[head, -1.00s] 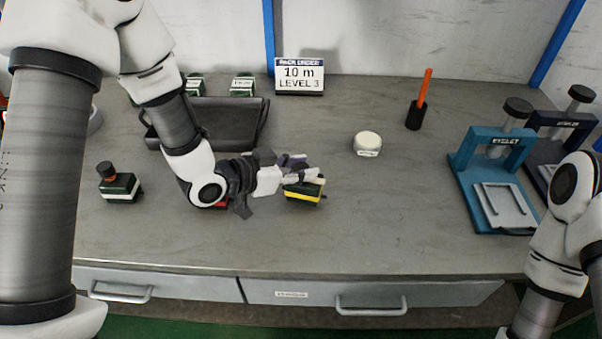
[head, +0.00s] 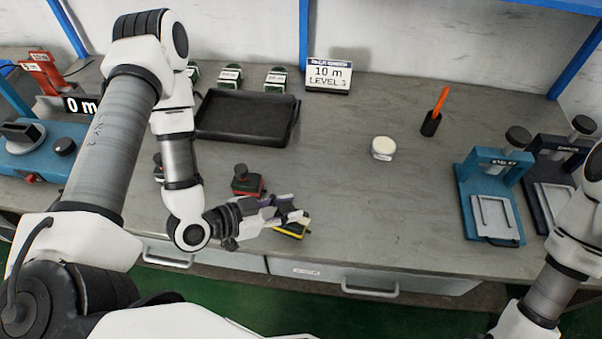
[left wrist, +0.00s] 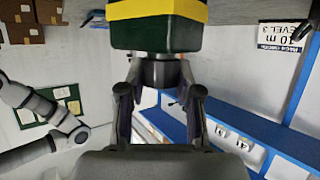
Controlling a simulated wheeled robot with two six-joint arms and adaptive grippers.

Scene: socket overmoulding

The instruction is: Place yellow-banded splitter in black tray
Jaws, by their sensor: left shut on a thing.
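The yellow-banded splitter (head: 293,228) is a dark green block with a yellow band and a black knob. My left gripper (head: 285,210) is shut on its knob, near the front edge of the bench in the head view. In the left wrist view the splitter (left wrist: 155,36) fills the top centre, with the fingers (left wrist: 160,88) on both sides of the dark knob. The black tray (head: 245,117) lies at the back left of the bench, looks empty and is apart from the splitter. My right gripper is out of view.
A red-banded splitter (head: 247,184) stands just behind my left gripper. Another block (head: 158,168) is partly hidden by my left arm. Green boxes (head: 230,76) and a sign (head: 328,75) stand behind the tray. A white round pot (head: 383,148) and blue press (head: 492,195) stand right.

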